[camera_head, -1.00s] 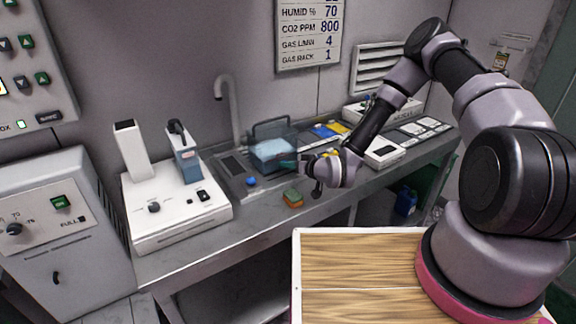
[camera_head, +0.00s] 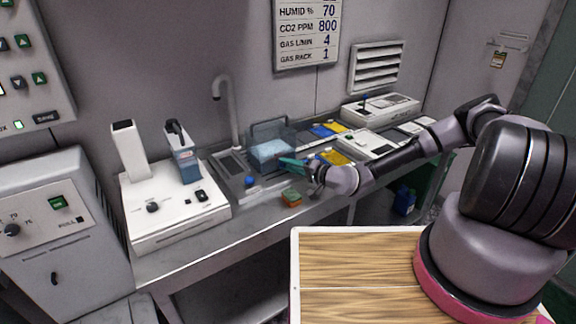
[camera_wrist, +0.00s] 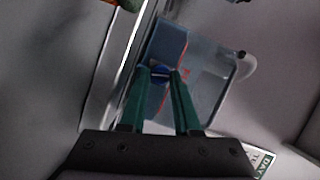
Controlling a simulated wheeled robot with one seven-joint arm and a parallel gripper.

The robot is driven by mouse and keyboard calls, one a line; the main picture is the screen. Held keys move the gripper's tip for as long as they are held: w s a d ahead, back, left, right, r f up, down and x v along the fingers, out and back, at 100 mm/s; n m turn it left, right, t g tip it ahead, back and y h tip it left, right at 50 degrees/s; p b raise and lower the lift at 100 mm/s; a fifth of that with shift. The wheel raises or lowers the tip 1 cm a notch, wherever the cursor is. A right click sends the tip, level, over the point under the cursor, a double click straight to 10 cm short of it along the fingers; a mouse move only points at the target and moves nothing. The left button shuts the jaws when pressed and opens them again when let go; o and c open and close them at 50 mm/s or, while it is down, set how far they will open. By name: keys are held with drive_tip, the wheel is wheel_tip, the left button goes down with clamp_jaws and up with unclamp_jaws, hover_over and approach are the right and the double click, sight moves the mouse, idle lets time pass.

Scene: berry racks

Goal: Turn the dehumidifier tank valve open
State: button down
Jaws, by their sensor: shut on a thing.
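The dehumidifier tank (camera_head: 270,151) is a clear box with pale blue water, standing at the back of the counter. It also shows in the wrist view (camera_wrist: 215,68), with a red line on its wall. My gripper (camera_head: 288,163) reaches in from the right, its green fingers at the tank's right side. In the wrist view, my gripper (camera_wrist: 159,76) has its fingertips on either side of a small blue valve (camera_wrist: 160,71) at the tank and is shut on it. The fingers partly hide the valve, and its turn angle is hard to tell.
A sink tap (camera_head: 235,110) rises left of the tank, with a blue knob (camera_head: 250,181) in front. A sponge (camera_head: 291,198) lies near the counter edge. A white device (camera_head: 175,213) stands left. Yellow and blue items lie right of the tank.

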drive_tip(key=shift+f+m+t+y, duration=0.15)
drive_tip(key=shift+m+y, duration=0.15)
drive_tip(key=shift+m, duration=0.4)
drive_tip(key=shift+f+m+t+y, duration=0.15)
drive_tip(key=shift+m+y, duration=0.15)
drive_tip(key=shift+m, duration=0.4)
drive_tip(key=shift+r, duration=0.1)
drive_tip(key=c, duration=0.6)
unclamp_jaws()
